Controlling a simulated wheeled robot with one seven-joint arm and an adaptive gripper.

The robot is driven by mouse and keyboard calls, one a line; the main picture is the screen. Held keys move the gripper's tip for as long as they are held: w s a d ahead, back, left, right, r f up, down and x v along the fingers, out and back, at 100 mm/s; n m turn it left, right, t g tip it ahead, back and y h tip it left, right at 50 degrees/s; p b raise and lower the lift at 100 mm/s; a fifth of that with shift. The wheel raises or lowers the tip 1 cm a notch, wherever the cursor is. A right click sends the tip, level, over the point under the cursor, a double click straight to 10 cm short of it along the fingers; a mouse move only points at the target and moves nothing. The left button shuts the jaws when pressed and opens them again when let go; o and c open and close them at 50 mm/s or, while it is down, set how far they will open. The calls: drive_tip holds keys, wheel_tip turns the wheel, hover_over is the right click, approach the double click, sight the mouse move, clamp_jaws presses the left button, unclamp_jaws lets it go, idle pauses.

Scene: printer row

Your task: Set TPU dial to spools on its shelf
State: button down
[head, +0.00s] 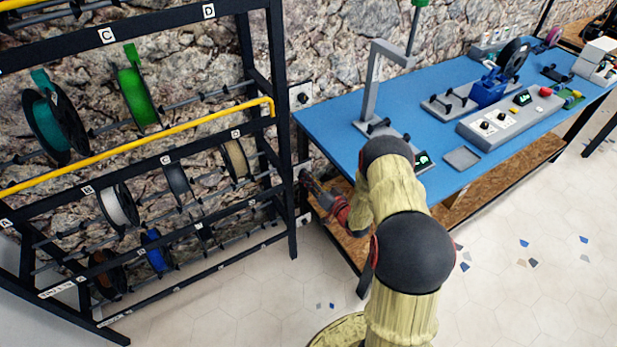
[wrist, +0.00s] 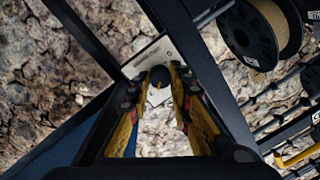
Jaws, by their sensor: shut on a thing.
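A white plate (wrist: 141,62) with a black dial knob (wrist: 160,76) lies straight ahead in the wrist view. Its print is too small to read. My gripper (wrist: 158,92) has its yellow-edged fingers on both sides of the knob and is shut on it. In the head view, my gripper (head: 312,183) reaches to the right end post of the spool rack (head: 293,226), at middle-shelf height, and mostly hides this plate.
Another dial plate (head: 301,96) is higher up by the post. The top shelf has a teal spool (head: 42,112) and a green spool (head: 136,90); the bottom has a blue spool (head: 154,251) and a brown one (head: 107,273). A blue workbench (head: 340,120) stands close at right.

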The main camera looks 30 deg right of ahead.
drive_tip(key=shift+s+f+m, duration=0.1)
drive_tip(key=shift+f+m, duration=0.1)
drive_tip(key=shift+m, duration=0.8)
drive_tip(key=c, duration=1.6)
unclamp_jaws()
drive_tip(key=shift+r, duration=0.15)
drive_tip(key=s, duration=0.4)
drive_tip(key=s+d, duration=0.1)
drive_tip(key=s, duration=0.6)
drive_tip(key=shift+s+d, duration=0.3)
drive_tip(key=shift+s, duration=0.1)
